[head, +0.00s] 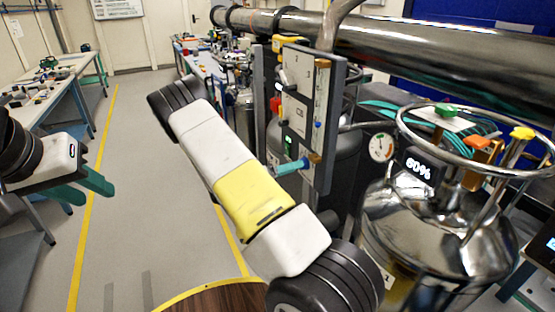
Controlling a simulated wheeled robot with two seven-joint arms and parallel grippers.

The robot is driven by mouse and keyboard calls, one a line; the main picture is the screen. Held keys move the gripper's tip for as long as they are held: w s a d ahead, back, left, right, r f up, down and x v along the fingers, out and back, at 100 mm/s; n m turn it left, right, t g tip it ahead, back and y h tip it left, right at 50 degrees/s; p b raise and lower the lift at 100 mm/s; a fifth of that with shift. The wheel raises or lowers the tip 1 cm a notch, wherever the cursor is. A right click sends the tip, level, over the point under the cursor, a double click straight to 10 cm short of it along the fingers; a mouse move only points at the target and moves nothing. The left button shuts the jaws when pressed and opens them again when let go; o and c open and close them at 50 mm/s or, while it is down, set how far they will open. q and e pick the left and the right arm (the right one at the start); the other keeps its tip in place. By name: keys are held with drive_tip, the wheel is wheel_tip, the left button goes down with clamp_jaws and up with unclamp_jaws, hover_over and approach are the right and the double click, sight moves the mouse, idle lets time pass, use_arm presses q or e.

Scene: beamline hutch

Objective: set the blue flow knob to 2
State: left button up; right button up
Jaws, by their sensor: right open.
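The rest of that gripper is hidden behind my white and yellow arm link. My left gripper (84,184) is at the left edge, far from the panel, with its teal fingers apart and nothing visible between them.
A steel dewar (430,235) with a ring handle and a "60%" display (417,168) stands to the right. A workbench (60,85) is at the left. The floor between is clear.

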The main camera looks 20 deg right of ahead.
drive_tip(key=a, duration=0.5)
drive_tip(key=shift+s+a, duration=0.2)
drive_tip(key=shift+a, duration=0.1)
drive_tip(key=s+a+r+m+g+y, duration=0.2)
drive_tip(key=s+r+m+g+y, duration=0.2)
drive_tip(key=s+r+m+y, duration=0.7)
drive_tip(key=s+a+r+m+t+y, duration=0.9)
drive_tip(key=s+a+r+m, duration=0.2)
drive_tip(key=m, duration=0.5)
wheel_tip(320, 180, up, 2)
drive_tip(key=s, duration=0.3)
drive_tip(key=shift+a, duration=0.3)
drive_tip(key=shift+c, duration=0.5)
